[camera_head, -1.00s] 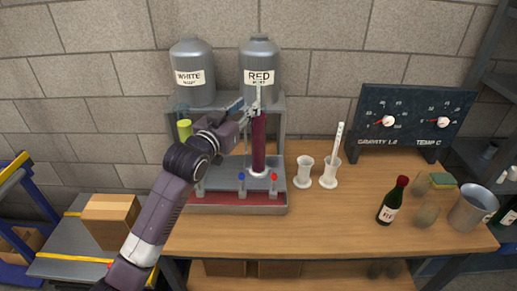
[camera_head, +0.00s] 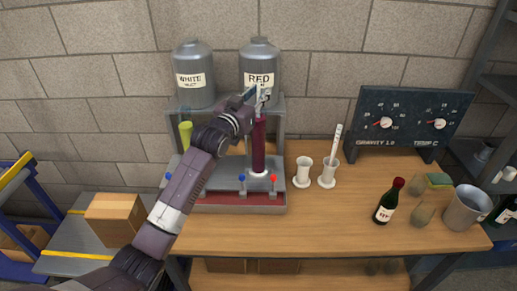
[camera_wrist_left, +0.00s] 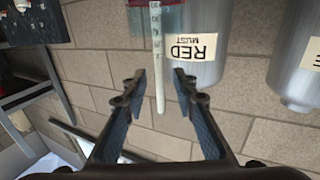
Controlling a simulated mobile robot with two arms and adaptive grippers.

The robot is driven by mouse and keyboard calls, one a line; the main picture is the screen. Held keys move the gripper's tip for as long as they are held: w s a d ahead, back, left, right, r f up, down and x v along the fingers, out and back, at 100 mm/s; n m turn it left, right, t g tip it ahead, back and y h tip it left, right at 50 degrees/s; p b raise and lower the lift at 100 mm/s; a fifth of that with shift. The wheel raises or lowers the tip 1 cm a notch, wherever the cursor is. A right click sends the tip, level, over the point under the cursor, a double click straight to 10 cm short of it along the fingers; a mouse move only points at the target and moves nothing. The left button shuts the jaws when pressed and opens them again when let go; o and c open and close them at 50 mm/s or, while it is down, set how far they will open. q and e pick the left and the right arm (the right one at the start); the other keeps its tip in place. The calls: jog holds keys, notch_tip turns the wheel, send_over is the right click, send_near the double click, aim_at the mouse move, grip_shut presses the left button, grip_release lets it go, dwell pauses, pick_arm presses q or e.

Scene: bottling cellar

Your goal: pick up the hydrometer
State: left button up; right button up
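The hydrometer, a slim white graduated stick, stands in a tall cylinder of dark red liquid (camera_head: 258,145) on the filling stand. In the left wrist view the hydrometer (camera_wrist_left: 157,60) runs between my left fingers, with a gap on each side. My left gripper (camera_head: 262,98) is at the hydrometer's upper part, above the cylinder's rim and in front of the RED tank. It is open and empty, as the left wrist view (camera_wrist_left: 158,93) also shows. In the head view the fingers partly hide the stick. My right gripper is not in view.
Behind are the WHITE tank (camera_head: 194,75) and the RED tank (camera_head: 259,65). To the right stand two white cylinders, one (camera_head: 327,175) holding a similar marked stick (camera_head: 338,141), then a gauge board (camera_head: 412,118), a bottle (camera_head: 388,203) and a metal bucket (camera_head: 466,208). The front tabletop is clear.

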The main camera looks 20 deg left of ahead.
pick_arm(q)
grip_shut()
jog(key=shift+r, duration=0.15)
notch_tip(320, 180, up, 28)
jog(key=b, duration=0.5)
dwell(2.2)
